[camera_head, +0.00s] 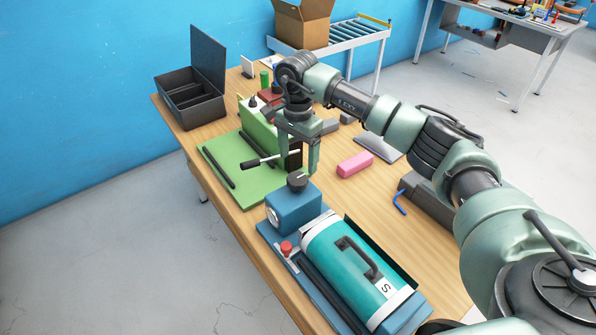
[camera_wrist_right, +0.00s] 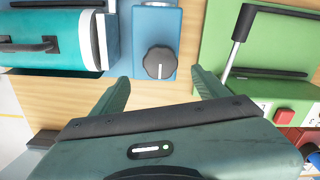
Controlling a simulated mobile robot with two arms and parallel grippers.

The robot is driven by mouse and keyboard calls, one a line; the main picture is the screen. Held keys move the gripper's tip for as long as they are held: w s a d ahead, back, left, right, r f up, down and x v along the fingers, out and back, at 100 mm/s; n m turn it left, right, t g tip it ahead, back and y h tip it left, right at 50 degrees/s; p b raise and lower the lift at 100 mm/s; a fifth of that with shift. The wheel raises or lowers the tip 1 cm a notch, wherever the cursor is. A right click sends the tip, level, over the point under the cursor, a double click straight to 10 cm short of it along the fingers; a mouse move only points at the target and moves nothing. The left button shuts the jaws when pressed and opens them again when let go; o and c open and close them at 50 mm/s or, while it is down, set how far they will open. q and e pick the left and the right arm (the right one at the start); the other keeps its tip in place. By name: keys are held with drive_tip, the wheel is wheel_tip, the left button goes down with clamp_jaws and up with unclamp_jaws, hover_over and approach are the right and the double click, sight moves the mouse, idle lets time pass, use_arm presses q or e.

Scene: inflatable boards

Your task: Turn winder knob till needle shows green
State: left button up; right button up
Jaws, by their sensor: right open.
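The black winder knob (camera_head: 297,181) sits on top of a blue box (camera_head: 296,208) at the near part of the bench. A small white round dial (camera_head: 272,214) is on the box's front face; its needle is too small to read. My right gripper (camera_head: 300,165) is open and empty, pointing down close above and behind the knob. In the right wrist view the knob (camera_wrist_right: 160,62) shows a white pointer line and lies beyond the gap between the open fingertips (camera_wrist_right: 162,85), apart from both. My left gripper is not in view.
A teal cylinder (camera_head: 345,265) with a black handle lies beside the box, with a red button (camera_head: 286,248) nearby. A green press with a lever (camera_head: 260,161) stands close behind. A pink block (camera_head: 355,164) and a blue hex key (camera_head: 399,202) lie to the right.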

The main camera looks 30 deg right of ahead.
sight(297, 178)
wheel_tip(297, 178, down, 7)
drive_tip(key=shift+a+r+p, duration=0.1)
drive_tip(key=shift+a+p, duration=0.05)
drive_tip(key=shift+p, duration=1.05)
drive_tip(key=c, duration=1.4)
